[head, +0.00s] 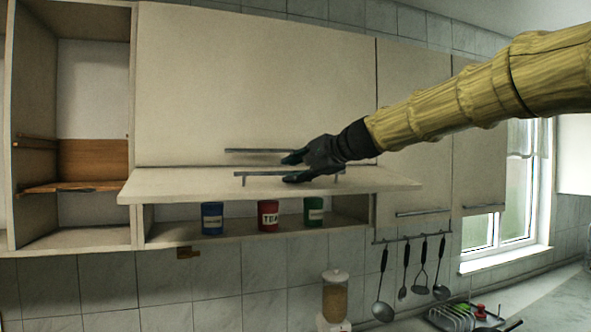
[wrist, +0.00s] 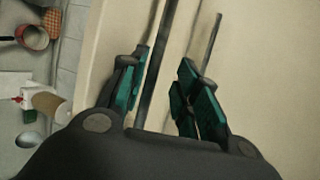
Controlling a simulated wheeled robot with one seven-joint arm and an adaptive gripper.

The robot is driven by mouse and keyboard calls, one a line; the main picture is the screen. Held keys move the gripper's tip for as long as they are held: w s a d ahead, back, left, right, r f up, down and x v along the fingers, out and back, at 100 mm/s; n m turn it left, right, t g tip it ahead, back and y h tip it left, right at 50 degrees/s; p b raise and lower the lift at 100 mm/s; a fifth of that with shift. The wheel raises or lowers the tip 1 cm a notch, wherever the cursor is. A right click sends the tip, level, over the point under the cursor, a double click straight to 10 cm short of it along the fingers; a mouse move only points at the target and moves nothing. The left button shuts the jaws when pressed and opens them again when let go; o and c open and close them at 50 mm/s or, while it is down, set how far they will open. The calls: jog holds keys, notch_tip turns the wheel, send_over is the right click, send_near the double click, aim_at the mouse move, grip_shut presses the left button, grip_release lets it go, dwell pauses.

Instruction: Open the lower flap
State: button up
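The lower flap (head: 160,186) of the wall cabinet is swung up and stands out roughly level, with the space beneath it showing. Its bar handle (head: 250,174) lies on its upward-facing side. My gripper (head: 296,168) is at this handle, its two fingers apart. In the wrist view the gripper (wrist: 163,88) has a gap between its green finger pads, and a dark bar, seemingly the flap handle (wrist: 160,65), runs through it. Contact with the bar is not clear. The closed upper flap (head: 250,80) has its own handle (head: 240,151), just behind the gripper.
Blue (head: 212,218), red (head: 268,214) and green (head: 314,210) pots stand in the compartment under the flap. An open shelf unit (head: 65,238) is at left. Utensils (head: 421,270) hang below the right cabinets. A dispenser (head: 335,297) stands below.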

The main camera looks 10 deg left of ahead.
jog(key=v, duration=1.2)
jog(key=shift+r, duration=0.1)
